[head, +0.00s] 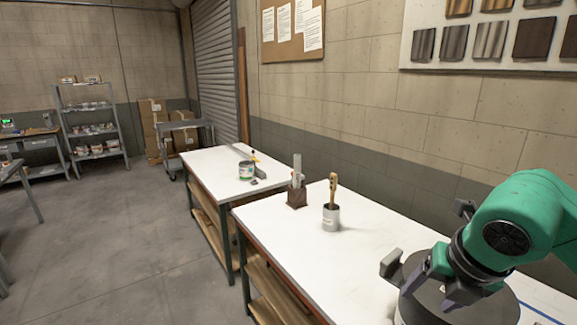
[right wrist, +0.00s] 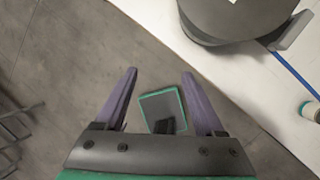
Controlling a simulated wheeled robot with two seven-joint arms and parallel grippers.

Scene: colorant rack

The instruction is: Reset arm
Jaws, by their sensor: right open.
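My right arm comes in from the right in the head view. Its gripper (head: 428,288) is over the near end of the white table (head: 310,255), close to a dark round container. In the right wrist view, the purple fingers of the right gripper (right wrist: 160,78) are spread apart with nothing held between them. The dark round container (right wrist: 222,22) shows at the top of that view, beyond the fingertips and apart from them. In the head view the arm and gripper partly cover it. My left gripper is not in either view.
A can with a brush (head: 331,216) and a brown holder (head: 297,198) stand on the near table. A second white table (head: 212,165) with a can (head: 246,171) lies beyond. A wall is on the right; open floor (head: 120,240) is left.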

